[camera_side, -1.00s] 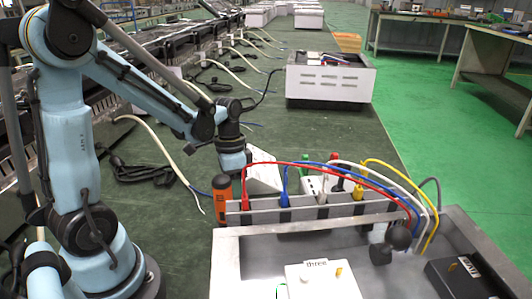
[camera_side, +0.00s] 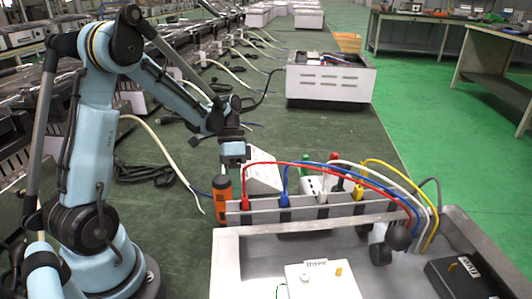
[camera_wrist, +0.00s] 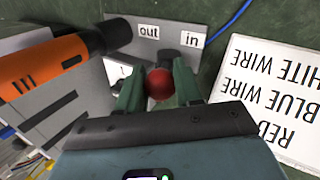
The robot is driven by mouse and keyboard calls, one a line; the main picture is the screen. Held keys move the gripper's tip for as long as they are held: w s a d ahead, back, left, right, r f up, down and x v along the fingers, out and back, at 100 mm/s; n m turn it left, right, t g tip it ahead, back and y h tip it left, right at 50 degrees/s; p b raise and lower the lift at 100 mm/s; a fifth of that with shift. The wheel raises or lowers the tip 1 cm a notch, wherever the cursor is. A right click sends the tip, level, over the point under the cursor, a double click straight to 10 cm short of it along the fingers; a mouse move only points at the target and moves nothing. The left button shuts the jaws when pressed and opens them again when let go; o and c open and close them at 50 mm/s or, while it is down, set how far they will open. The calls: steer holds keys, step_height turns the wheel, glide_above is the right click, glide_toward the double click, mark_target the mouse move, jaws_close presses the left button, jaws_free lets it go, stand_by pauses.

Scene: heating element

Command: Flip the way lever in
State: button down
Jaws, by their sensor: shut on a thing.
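The way lever shows in the wrist view as a round red knob (camera_wrist: 159,83). It sits between the two green fingers of my gripper (camera_wrist: 160,87), which are shut on it. A plate (camera_wrist: 171,33) behind the knob carries the labels "out" on the left and "in" on the right. The knob is nearer the "out" side of the picture, below and between the two labels. In the side view my gripper (camera_side: 232,164) points down behind the grey strip, and the lever cannot be made out there.
A white sign with wire names (camera_wrist: 270,95) is on the right. Coloured wires (camera_side: 330,170) arch over the grey strip (camera_side: 262,215), beside the metal tray (camera_side: 226,262).

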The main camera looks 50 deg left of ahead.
steer(key=c, duration=0.8)
jaws_free()
steer(key=v, duration=0.7)
steer(key=shift+r, duration=0.2)
steer(key=shift+w+a, duration=0.1)
